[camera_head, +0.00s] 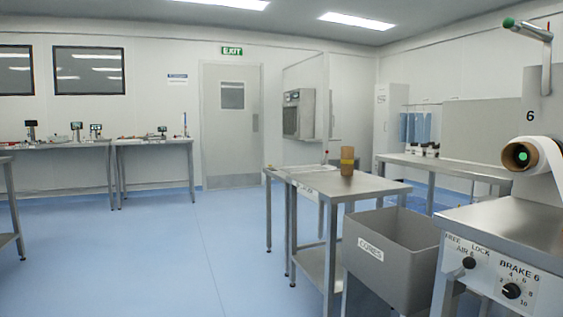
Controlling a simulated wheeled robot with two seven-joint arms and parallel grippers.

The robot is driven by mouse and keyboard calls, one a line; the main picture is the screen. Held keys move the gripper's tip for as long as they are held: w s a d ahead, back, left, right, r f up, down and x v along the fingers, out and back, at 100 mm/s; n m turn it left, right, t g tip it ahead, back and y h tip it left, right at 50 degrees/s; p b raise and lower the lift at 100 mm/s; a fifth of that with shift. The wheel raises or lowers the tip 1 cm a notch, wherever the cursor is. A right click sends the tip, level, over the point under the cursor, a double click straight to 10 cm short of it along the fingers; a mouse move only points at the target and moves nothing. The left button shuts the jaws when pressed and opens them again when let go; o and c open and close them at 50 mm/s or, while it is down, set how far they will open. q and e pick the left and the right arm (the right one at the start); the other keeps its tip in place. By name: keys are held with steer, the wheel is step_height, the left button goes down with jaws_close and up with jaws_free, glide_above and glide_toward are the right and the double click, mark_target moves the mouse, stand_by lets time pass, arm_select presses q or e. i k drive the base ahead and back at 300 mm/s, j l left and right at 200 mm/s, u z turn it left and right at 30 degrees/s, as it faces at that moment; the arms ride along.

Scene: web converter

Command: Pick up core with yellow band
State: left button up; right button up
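A small upright brown core (347,168) stands on the steel table (372,187) at centre right. It seems to have a yellowish band near its top, though it is small in the picture. Another brown core (519,156) sits at the right edge inside a white roll on the machine, with a green spot at its centre. Neither of my grippers shows in the head view. Nothing is seen touching the core on the table.
A grey bin (385,270) labelled CORES stands in front of the steel table, beside the machine's control panel (500,268) at the right. Benches with instruments (68,145) line the back left wall. A closed door (232,120) is at the back. The blue floor at left and centre is clear.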

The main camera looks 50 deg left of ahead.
mark_target(347, 160)
steer(key=u, duration=1.55)
steer(key=i+j+u, duration=0.2)
steer(key=i+u, duration=0.6)
steer(key=i, duration=2.75)
steer(key=i+j+z, duration=0.15)
steer(key=i, duration=0.3)
steer(key=i+z, duration=0.1)
steer(key=i, duration=0.35)
steer(key=i+j+z, duration=0.15)
steer(key=i, duration=0.3)
steer(key=i+j+z, duration=0.15)
steer(key=i+j, duration=0.15)
steer(key=i, duration=0.15)
